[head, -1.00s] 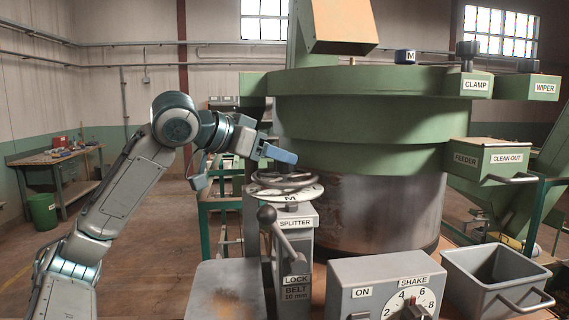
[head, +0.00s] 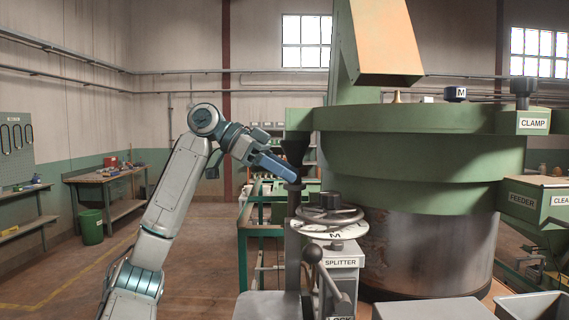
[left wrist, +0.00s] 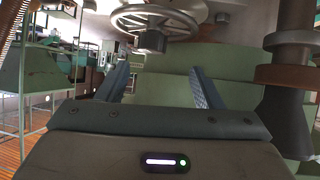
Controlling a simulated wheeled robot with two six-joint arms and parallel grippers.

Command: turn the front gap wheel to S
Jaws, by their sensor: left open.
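My left gripper (head: 296,178), with blue fingers, is just left of the wheel and a little higher in the head view. In the left wrist view, my left gripper (left wrist: 160,78) has its fingers spread with nothing between them. A spoked wheel (left wrist: 148,17) with a dark hub shows beyond the fingertips, apart from them. My right gripper is not in view.
A dark funnel on a grey post (head: 293,235) stands close beside the left gripper. A ball-ended lever (head: 325,275) rises in front of the splitter box. The large green drum (head: 420,150) stands right of the wheel. Open floor (head: 190,255) lies to the left.

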